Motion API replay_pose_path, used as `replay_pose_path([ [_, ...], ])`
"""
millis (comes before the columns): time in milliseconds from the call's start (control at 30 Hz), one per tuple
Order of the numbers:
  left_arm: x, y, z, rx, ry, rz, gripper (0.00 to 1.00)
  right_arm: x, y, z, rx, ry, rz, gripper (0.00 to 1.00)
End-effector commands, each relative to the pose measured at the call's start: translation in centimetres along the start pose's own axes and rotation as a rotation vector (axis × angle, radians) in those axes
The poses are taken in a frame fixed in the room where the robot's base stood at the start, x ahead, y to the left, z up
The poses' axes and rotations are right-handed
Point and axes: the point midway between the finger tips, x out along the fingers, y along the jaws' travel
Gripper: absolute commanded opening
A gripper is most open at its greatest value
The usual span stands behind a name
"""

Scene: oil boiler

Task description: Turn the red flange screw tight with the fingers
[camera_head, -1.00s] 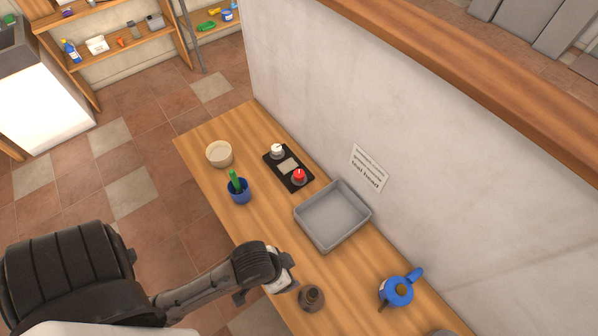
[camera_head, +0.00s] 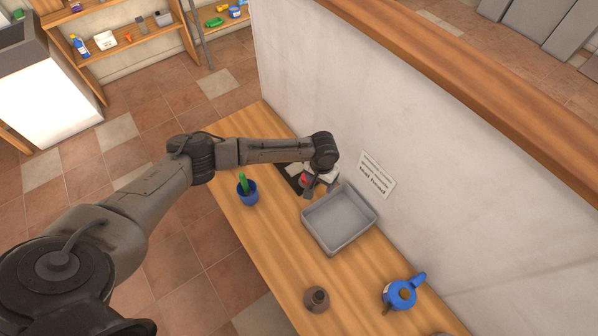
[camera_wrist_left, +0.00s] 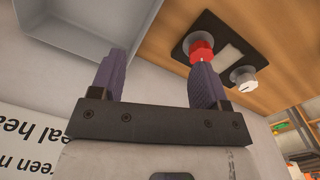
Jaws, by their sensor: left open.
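The red flange screw (camera_wrist_left: 201,49) sits on a black plate (camera_wrist_left: 187,41) on the wooden table. In the head view the red screw (camera_head: 304,180) is partly covered by my left gripper (camera_head: 318,186), which hangs over the plate. In the left wrist view my left gripper (camera_wrist_left: 157,78) is open, with nothing between its fingers. The screw shows just beyond the tip of the right-hand finger, outside the gap; I cannot tell whether they touch. A white screw (camera_wrist_left: 243,77) sits on the same plate, beside a pale label (camera_wrist_left: 230,56).
A grey tray (camera_head: 333,236) stands beside the plate and close to the gripper. The wall with a printed sign (camera_head: 376,178) rises behind. A blue pot with a green plant (camera_head: 247,194), a brown vessel (camera_head: 316,299) and a blue kettle (camera_head: 400,294) stand on the table.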

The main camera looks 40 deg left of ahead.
Motion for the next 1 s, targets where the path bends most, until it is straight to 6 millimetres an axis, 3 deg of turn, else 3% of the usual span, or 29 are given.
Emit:
replay_pose_path([
  [100,-2.3,-3.6,-3.0,-0.112,0.017,-0.027,0.69,-0.2,0.0,-0.1,0.001,0.0,-0.001,0.43],
  [200,-3.3,-5.4,-4.2,-0.171,0.023,-0.036,0.69,-0.3,-0.1,-0.1,0.002,0.0,-0.002,0.43],
  [367,-3.5,-6.5,-5.0,-0.211,0.028,-0.04,0.69,-0.3,-0.1,-0.1,0.002,0.0,-0.002,0.43],
  [667,1.3,-6.7,-5.1,-0.212,0.027,-0.041,0.69,-0.3,0.0,-0.1,-0.001,0.0,0.001,0.43],
  [800,4.9,-6.9,-5.2,-0.211,0.028,-0.042,0.69,2.0,0.1,0.7,-0.006,0.002,0.004,0.43],
  [1000,7.4,-7.0,-5.3,-0.21,0.03,-0.041,0.69,4.5,0.1,1.5,-0.007,-0.004,0.005,0.43],
])
